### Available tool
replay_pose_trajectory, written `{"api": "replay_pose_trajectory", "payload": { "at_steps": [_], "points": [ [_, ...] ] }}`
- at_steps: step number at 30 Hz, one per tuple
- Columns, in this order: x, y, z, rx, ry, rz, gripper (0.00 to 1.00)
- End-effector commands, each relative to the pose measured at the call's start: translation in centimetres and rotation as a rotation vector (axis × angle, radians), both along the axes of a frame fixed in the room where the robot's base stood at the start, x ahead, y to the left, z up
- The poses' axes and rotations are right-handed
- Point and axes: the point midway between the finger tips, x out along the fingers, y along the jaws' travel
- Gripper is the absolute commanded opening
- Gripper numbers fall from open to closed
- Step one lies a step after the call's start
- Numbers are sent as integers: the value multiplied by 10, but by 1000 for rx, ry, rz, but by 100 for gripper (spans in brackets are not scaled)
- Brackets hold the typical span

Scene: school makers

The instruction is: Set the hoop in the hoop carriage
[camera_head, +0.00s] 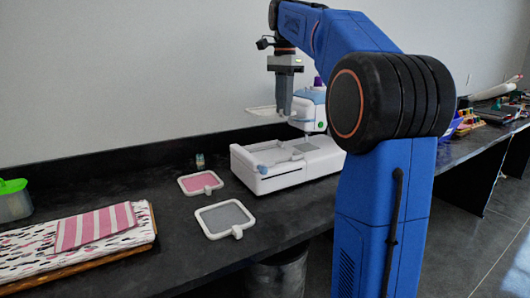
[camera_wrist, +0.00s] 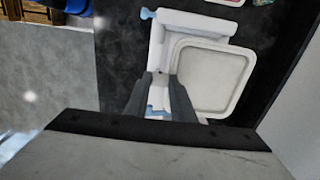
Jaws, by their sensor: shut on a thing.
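My gripper (camera_head: 284,112) is shut on a white-rimmed hoop with pale fabric (camera_head: 262,110) and holds it above the white embroidery machine (camera_head: 285,184). In the wrist view, the gripper fingers (camera_wrist: 162,82) meet at the left side of the hoop (camera_wrist: 210,78). The hoop looks roughly level and apart from the machine. The hoop carriage (camera_head: 266,158), with light-blue parts, lies at the machine's left-front side, below the hoop. In the wrist view, the carriage (camera_wrist: 185,20) shows partly behind the hoop, with a blue clip (camera_wrist: 147,14) at its upper corner; the hoop hides much of it.
A pink-fabric hoop (camera_head: 200,182) and a grey-fabric hoop (camera_head: 225,218) lie on the dark counter (camera_head: 170,235), left of the machine. A small spool (camera_head: 200,160) stands behind them. Folded striped cloth (camera_head: 95,226) lies on a board at left. The sewing head (camera_head: 312,110) rises beside my gripper.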

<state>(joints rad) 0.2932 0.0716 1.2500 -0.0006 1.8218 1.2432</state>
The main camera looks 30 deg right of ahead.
Motion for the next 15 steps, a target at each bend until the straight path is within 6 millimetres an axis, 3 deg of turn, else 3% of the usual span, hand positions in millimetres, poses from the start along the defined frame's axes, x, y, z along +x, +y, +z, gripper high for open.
{"api": "replay_pose_trajectory", "payload": {
  "at_steps": [11,15],
  "points": [
    [-2,1,-40,0,1,0,0],
    [-2,1,-64,0,1,0,0]
  ]
}}
